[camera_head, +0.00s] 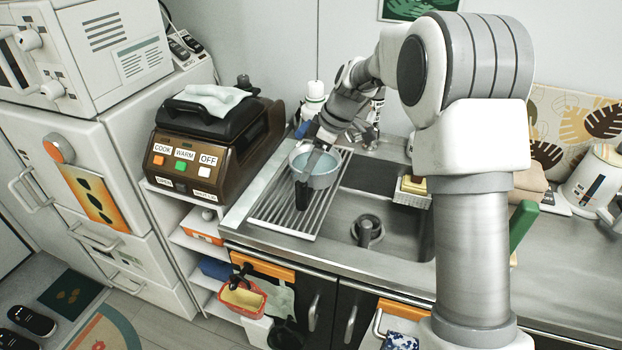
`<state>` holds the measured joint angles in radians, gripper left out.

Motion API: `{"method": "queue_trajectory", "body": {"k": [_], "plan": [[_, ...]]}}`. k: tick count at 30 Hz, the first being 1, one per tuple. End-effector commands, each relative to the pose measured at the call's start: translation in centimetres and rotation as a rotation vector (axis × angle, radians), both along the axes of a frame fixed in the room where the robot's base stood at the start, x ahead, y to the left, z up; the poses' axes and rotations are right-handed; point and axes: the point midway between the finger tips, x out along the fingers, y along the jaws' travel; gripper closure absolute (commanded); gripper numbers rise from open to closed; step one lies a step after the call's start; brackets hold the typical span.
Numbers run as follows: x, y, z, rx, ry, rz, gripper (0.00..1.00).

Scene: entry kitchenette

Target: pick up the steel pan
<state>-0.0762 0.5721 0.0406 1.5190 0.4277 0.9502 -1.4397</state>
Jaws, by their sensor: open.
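The steel pan (326,178) sits on the slatted drying rack (277,218) at the left side of the sink. Its inside looks pale blue, and a dark handle points toward the front of the counter. My gripper (316,156) is open, pointing down over the pan, and overlaps its rim and inside in this view. I cannot tell whether the fingers touch the pan. The fingertips are small and partly lost against the pan and its handle.
A brown cooker (215,145) with a cloth on top stands left of the sink. Bottles (315,100) stand behind the pan. A kettle (596,180) is far right.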

Motion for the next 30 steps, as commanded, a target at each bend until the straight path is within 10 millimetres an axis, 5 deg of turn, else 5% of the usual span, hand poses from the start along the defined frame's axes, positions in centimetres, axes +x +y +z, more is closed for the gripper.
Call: {"method": "queue_trajectory", "body": {"k": [6, 14, 24, 30], "plan": [[0.3, 1.5, -3.8, 0.0, 0.003, 0.001, 0.25], [0.4, 2.0, -5.2, -0.001, 0.001, 0.0, 0.25], [0.7, 3.4, -9.4, -0.001, 0.001, 0.0, 0.25], [0.8, 3.5, -9.6, 0.0, -0.002, -0.001, 0.25]]}}
